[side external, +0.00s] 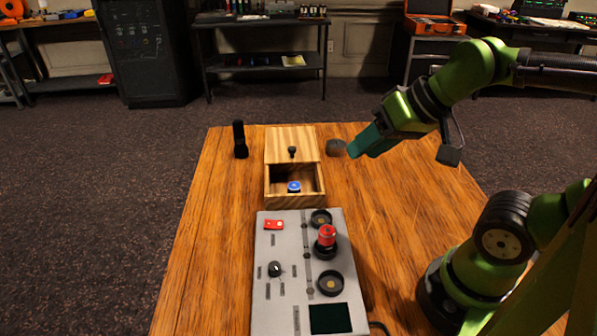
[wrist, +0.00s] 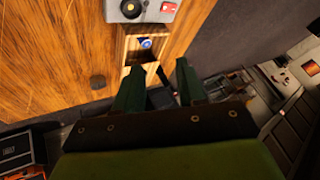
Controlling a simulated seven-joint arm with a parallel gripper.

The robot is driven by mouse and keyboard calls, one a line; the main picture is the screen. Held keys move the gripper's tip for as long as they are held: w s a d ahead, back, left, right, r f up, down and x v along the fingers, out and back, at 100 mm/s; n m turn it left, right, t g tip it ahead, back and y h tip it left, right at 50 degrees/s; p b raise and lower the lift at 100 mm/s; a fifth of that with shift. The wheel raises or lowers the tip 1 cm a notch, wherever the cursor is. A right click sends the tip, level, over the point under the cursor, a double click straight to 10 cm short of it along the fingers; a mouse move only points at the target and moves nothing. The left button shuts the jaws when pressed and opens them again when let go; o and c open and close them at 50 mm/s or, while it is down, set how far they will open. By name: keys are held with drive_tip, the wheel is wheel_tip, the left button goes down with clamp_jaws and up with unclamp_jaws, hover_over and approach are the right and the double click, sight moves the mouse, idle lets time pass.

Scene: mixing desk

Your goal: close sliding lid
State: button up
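A striped wooden box (side external: 268,188) stands near the far end of the wooden table. Its sliding lid (side external: 280,138) covers the rear part and has a black knob (side external: 292,152). The front part is open, and a blue round item (side external: 294,187) shows inside. My gripper (side external: 352,150) is to the right of the lid, apart from it. In the wrist view my gripper (wrist: 158,78) has its two green fingers spread with a visible gap. There the box (wrist: 130,47) lies beyond the fingertips with the blue item (wrist: 146,43) inside; the fingers hide much of the lid area.
A dark round piece (side external: 336,147) sits by my fingertips; contact is unclear. It also shows in the wrist view (wrist: 97,82). A black upright object (side external: 240,140) stands left of the box. A grey control panel (side external: 263,290) with a red button (side external: 327,236) is in front of the box.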

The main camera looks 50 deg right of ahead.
drive_tip(key=shift+f, duration=0.35)
drive_tip(key=shift+c, duration=1.2)
drive_tip(key=w, duration=0.1)
drive_tip(key=w+g, duration=0.1)
drive_tip(key=w+f, duration=0.1)
drive_tip(key=shift+d, duration=0.3)
clamp_jaws()
drive_tip(key=g+h, duration=0.2)
drive_tip(key=h, duration=0.1)
hover_over(285, 150)
drive_tip(key=s, duration=0.1)
wheel_tip(285, 150, down, 3)
drive_tip(key=x, duration=1)
drive_tip(key=shift+s+f, duration=0.1)
drive_tip(key=shift+s, duration=0.35)
drive_tip(key=shift+s+a, duration=0.25)
drive_tip(key=shift+s, duration=0.3)
drive_tip(key=shift+s+a, duration=0.25)
drive_tip(key=shift+s, duration=0.35)
drive_tip(key=shift+s+a+f, duration=0.1)
drive_tip(key=shift+s+a, duration=0.1)
drive_tip(key=shift+s, duration=0.5)
